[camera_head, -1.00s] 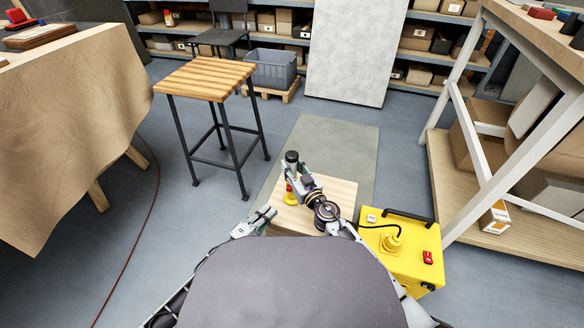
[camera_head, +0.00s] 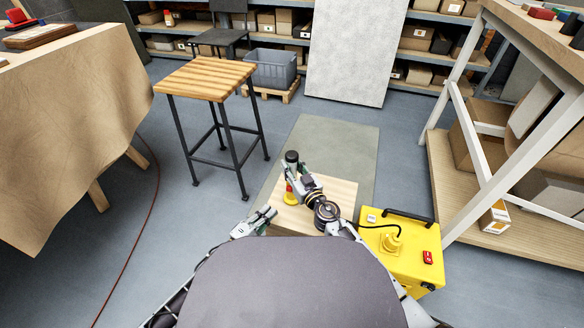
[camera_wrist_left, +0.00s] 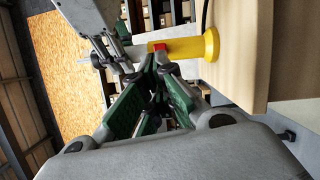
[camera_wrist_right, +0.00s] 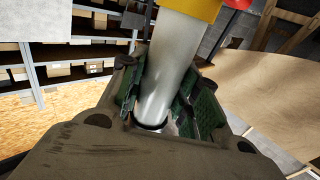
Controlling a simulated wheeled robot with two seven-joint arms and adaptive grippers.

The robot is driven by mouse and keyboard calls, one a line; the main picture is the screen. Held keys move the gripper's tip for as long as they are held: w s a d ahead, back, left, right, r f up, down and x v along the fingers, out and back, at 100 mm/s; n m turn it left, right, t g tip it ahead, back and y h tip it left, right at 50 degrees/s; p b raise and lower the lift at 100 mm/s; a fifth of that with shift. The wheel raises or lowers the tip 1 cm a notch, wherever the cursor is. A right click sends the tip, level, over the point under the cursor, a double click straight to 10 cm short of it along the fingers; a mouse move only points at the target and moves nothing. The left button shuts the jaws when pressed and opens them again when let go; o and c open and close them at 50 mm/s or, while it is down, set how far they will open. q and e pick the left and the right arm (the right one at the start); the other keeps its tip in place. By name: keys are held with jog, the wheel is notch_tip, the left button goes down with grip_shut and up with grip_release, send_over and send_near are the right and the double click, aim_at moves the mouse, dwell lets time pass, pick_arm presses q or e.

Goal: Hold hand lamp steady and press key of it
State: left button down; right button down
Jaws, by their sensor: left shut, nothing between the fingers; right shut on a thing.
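The hand lamp has a dark head, a yellow base (camera_head: 291,198) and a red key. It stands out above a pale wooden top. My right gripper (camera_wrist_right: 160,100) is shut around its pale grey tube, whose yellow part (camera_wrist_right: 192,8) shows above the fingers in the right wrist view. In the left wrist view, the yellow end (camera_wrist_left: 210,45) and red key (camera_wrist_left: 158,46) lie just beyond my left gripper (camera_wrist_left: 158,62). My left gripper is shut and empty. In the head view it is left of and below the lamp (camera_head: 272,212). I cannot tell whether it touches the key.
The pale wooden top (camera_head: 340,190) is mostly bare on its right. A yellow box (camera_head: 420,265) with a black handle and cable stands right of it. A wooden stool (camera_head: 207,80) stands at back left, a workbench (camera_head: 545,35) at right.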

pick_arm(q)
jog(key=w+r+n+t+y, duration=0.1)
jog(key=w+r+n, duration=0.3)
jog(key=r, duration=0.5)
jog(key=s+d+f+m+g+y, duration=0.1)
jog(key=s+d+f+m+g, duration=0.3)
jog(key=s+f+m+g, duration=0.2)
jog(key=f+m+g, duration=0.1)
jog(key=g, duration=0.1)
jog(key=shift+s+f+g, duration=0.3)
dwell(0.6)
jog(key=shift+w+d, duration=0.1)
jog(key=shift+w, duration=0.1)
dwell(0.4)
